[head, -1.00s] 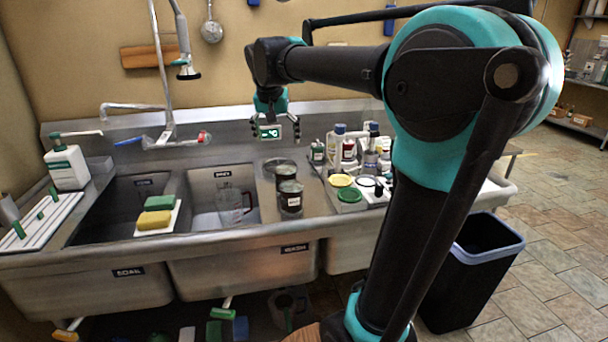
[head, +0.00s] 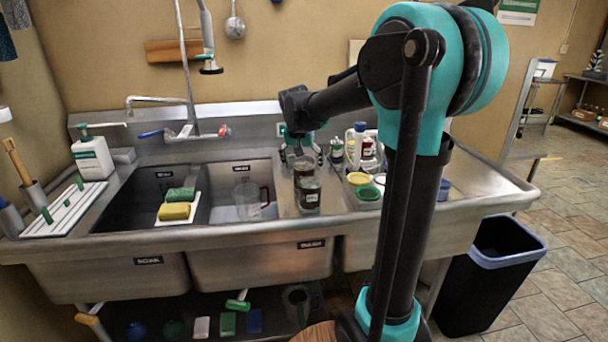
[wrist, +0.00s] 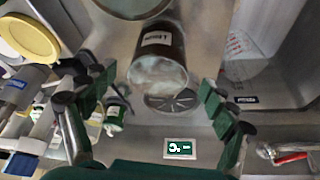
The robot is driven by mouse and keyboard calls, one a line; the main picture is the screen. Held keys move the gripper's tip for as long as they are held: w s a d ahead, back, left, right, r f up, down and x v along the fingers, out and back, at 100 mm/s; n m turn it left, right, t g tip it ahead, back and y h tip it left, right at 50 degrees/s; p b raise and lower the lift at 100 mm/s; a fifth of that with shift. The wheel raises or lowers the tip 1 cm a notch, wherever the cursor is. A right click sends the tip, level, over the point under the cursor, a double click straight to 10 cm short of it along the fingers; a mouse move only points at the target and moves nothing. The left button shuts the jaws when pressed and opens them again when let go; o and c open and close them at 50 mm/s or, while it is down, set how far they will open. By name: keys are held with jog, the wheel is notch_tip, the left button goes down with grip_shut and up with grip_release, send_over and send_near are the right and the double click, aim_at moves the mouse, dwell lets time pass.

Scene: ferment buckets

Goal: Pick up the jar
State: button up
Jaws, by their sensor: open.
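Two dark jars with pale labels stand one behind the other on the steel ledge right of the basins in the head view, the front jar (head: 309,194) and the rear jar (head: 303,170). In the wrist view the rear jar (wrist: 158,60) lies ahead between my spread fingers, and part of the front jar (wrist: 130,6) shows at the top edge. My gripper (head: 301,150) is open and empty, low behind and just above the rear jar. The fingers also show in the wrist view (wrist: 152,88), apart from the jar. Which jar is meant, I cannot tell.
Bottles (head: 358,143) and yellow and green lids (head: 368,192) crowd the ledge right of the jars. A measuring jug (head: 247,200) stands in the basin at left. The faucet (head: 188,131) rises behind the basins. A black bin (head: 492,275) stands on the floor at right.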

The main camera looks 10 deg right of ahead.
jog(key=shift+x, duration=1.75)
jog(key=shift+d, duration=0.15)
jog(key=c, duration=1.4)
